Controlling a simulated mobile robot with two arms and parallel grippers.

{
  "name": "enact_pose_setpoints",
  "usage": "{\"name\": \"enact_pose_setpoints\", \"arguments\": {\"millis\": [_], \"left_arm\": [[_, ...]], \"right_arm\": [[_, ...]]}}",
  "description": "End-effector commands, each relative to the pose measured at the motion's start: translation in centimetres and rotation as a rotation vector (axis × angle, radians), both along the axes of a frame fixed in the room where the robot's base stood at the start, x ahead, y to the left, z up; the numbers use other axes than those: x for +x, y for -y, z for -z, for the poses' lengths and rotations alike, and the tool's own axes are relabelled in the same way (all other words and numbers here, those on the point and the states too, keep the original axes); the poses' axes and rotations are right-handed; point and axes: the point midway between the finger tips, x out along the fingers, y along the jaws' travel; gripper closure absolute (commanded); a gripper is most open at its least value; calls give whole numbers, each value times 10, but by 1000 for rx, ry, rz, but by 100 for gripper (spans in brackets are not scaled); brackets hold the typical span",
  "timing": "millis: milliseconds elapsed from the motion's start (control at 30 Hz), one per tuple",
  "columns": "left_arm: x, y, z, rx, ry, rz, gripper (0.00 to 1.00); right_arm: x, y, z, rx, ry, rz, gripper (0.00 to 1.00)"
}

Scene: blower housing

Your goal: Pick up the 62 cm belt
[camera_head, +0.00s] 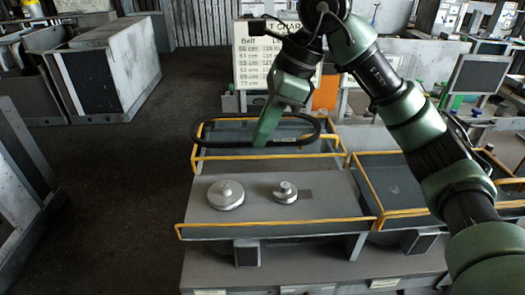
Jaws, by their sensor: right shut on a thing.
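A black looped belt (210,138) shows at the back tray, its long oval spanning most of the tray's width. I cannot read its size. My right gripper (263,140) points down onto the near run of the belt and is shut on it. The gripper hides a short part of the belt. I cannot tell whether the belt rests on the tray or hangs just above it. My left gripper is not in view.
Two metal pulleys, a larger one (226,194) and a smaller one (285,192), sit on the yellow-railed front table (325,208). A sign headed "Belt" (255,75) stands behind the tray. Another railed tray (390,183) lies right. Open floor (120,200) is at left.

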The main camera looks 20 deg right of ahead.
Motion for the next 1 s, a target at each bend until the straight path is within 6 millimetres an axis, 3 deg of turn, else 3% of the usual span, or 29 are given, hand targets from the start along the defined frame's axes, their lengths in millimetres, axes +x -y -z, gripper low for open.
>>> {"name": "enact_pose_setpoints", "arguments": {"millis": [600,1000], "left_arm": [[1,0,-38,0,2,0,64],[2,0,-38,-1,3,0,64]], "right_arm": [[0,0,-52,0,0,0,100],[0,0,-52,0,0,0,100]]}}
